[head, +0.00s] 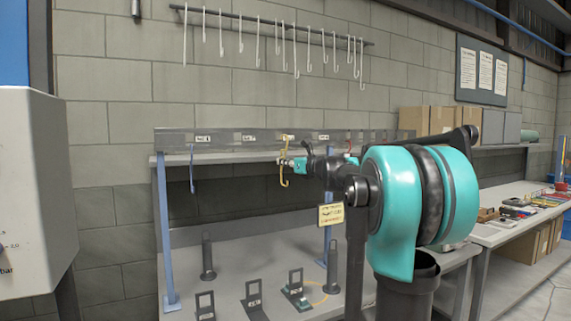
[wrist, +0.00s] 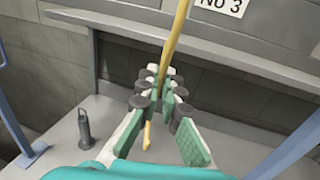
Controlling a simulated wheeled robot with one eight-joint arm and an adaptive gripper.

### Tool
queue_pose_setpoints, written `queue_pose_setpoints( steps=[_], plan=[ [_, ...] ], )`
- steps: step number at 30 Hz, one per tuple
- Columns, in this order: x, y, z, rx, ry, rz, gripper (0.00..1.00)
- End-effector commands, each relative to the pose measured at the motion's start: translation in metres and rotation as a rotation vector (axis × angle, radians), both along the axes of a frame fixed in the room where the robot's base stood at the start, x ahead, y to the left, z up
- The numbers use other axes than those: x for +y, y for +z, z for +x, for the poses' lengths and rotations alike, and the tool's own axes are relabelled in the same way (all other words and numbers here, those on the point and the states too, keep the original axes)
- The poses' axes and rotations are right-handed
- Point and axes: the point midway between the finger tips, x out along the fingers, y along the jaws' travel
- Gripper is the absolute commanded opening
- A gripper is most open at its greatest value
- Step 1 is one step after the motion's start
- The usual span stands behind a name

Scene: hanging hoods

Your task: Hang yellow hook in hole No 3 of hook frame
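The yellow hook (head: 284,172) is upright in front of the hook frame's grey rail (head: 174,140). My gripper (head: 287,163) reaches it from the right. In the wrist view, the fingers of my gripper (wrist: 160,88) are shut around the hook's yellow shaft (wrist: 178,38). Its lower end shows below the fingers. The No 3 label (wrist: 221,5) is on the rail, just right of the shaft. The hook's top is cut off in the wrist view and small in the head view, so I cannot tell whether it is in the hole.
A blue hook (head: 192,170) hangs from the rail at the left. Blue posts (head: 165,235) carry the frame. Black stands (head: 208,256) are on the grey bench below. White hooks (head: 296,55) hang on a wall rod above. Cardboard boxes (head: 412,121) stand at the right.

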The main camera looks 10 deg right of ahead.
Motion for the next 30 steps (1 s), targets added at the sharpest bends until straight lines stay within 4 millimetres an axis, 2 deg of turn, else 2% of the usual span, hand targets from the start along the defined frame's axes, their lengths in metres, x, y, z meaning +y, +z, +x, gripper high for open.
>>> queue_pose_setpoints(
  steps=[11, 30],
  plan=[
    [0.001, 0.0, 0.002, 0.0, 0.001, 0.0, 0.0],
    [0.013, 0.0, 0.022, 0.0, 0.001, 0.0, 0.0]
  ],
)
